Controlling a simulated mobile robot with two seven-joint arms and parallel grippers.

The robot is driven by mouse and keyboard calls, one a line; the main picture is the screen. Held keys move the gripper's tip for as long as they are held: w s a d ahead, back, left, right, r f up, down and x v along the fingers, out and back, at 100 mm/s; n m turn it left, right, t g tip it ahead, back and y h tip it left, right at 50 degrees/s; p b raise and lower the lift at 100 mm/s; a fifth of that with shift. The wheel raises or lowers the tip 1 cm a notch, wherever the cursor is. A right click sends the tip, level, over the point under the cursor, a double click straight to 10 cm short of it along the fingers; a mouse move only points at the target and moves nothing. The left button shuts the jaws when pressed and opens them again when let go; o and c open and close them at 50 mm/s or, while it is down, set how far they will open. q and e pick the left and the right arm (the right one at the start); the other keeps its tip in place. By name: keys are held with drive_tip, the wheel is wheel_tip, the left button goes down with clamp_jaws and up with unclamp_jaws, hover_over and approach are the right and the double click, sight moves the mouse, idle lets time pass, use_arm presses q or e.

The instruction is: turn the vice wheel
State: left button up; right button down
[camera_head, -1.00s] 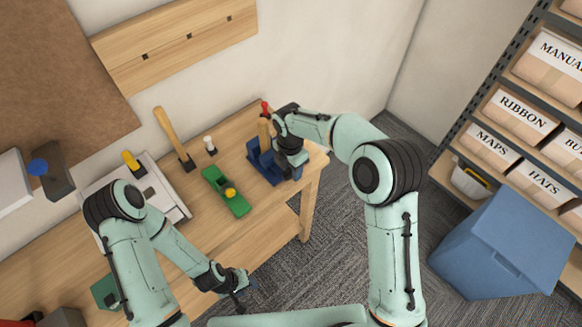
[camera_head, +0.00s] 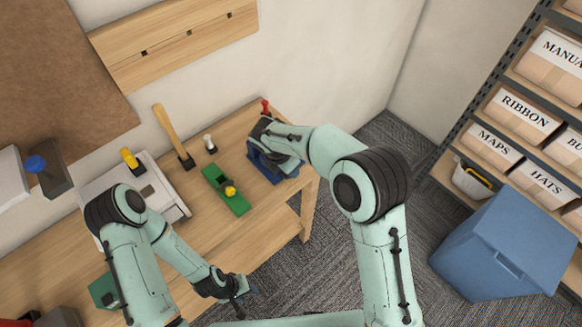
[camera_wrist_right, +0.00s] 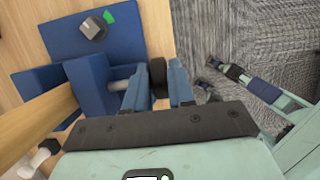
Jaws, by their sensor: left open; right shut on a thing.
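The blue vice (camera_head: 262,168) stands at the right end of the wooden bench, partly covered by my right wrist in the head view. In the right wrist view the vice (camera_wrist_right: 90,82) has a wooden piece (camera_wrist_right: 45,118) between its jaws and a shaft running to the dark vice wheel (camera_wrist_right: 158,72). My right gripper (camera_wrist_right: 159,86) is shut on the wheel, one blue finger on each side. Its fingers are hidden in the head view. My left gripper (camera_head: 238,296) is open and empty, low in front of the bench, away from the vice.
A green plane (camera_head: 226,190) lies left of the vice. A mallet (camera_head: 172,135), a white-topped tool (camera_head: 209,144) and a red-topped tool (camera_head: 265,105) stand at the back. A blue bin (camera_head: 505,245) and shelves stand right. Carpet floor is clear between.

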drive_tip(key=shift+s+a+t+h+b, duration=0.1)
drive_tip(key=shift+a+t+h+b, duration=0.1)
drive_tip(key=shift+t+h, duration=0.4)
drive_tip(key=shift+s+a+t+h+b, duration=0.1)
drive_tip(key=shift+t+h+b, duration=0.1)
drive_tip(key=shift+t+h, duration=0.35)
drive_tip(key=shift+r+h, duration=0.1)
drive_tip(key=shift+h, duration=0.25)
drive_tip(key=c, duration=1)
unclamp_jaws()
drive_tip(key=shift+c, duration=0.2)
drive_tip(key=v, duration=1.3)
drive_tip(key=shift+r+p, duration=0.15)
drive_tip(key=shift+p, duration=0.3)
